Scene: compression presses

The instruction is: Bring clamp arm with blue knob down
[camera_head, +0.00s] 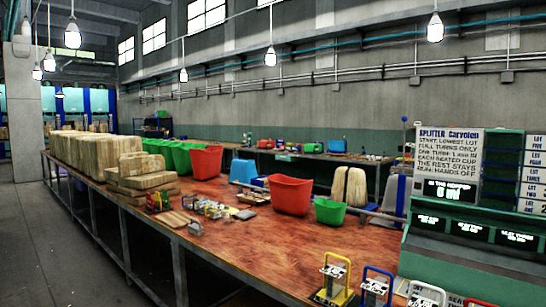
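No clamp arm with a blue knob can be made out for certain in this view. A blue-framed device (377,287) with a white label stands at the front edge of the table, between a yellow-framed one (333,279) and a white-framed one (427,294). A thin upright lever (404,132) with a small dark bluish tip rises behind the sign at the right; its base is hidden. Neither of my grippers is in view.
The long brown table (250,235) carries wooden blocks (95,150), a red bin (290,194), a green bin (330,211) and small metal clamps (212,208). A green console (470,250) with a sign (448,155) stands at right. The table's middle front is clear.

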